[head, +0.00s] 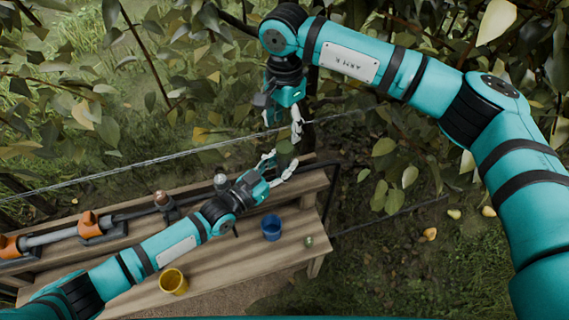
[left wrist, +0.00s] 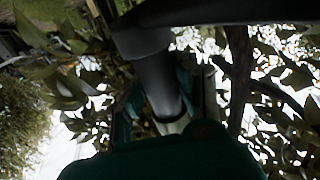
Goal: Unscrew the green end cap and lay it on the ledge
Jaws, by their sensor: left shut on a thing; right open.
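My left gripper (head: 277,166) is shut on a short dark green cylinder (head: 285,147), which looks like the green end cap. It is held above the far right end of the wooden ledge (head: 304,183). In the left wrist view a dark cylinder (left wrist: 158,82) with a wider end runs between the fingers; its colour is too shaded to tell. My right gripper (head: 297,122) is open just above the green cylinder, fingers pointing down. I cannot tell whether it touches the cylinder. The cylinder's lower part is hidden by my left fingers.
A blue cup (head: 271,227), yellow cup (head: 173,281) and small green round thing (head: 308,241) stand on the lower bench (head: 232,263). A wire crosses behind; leafy branches surround my right arm.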

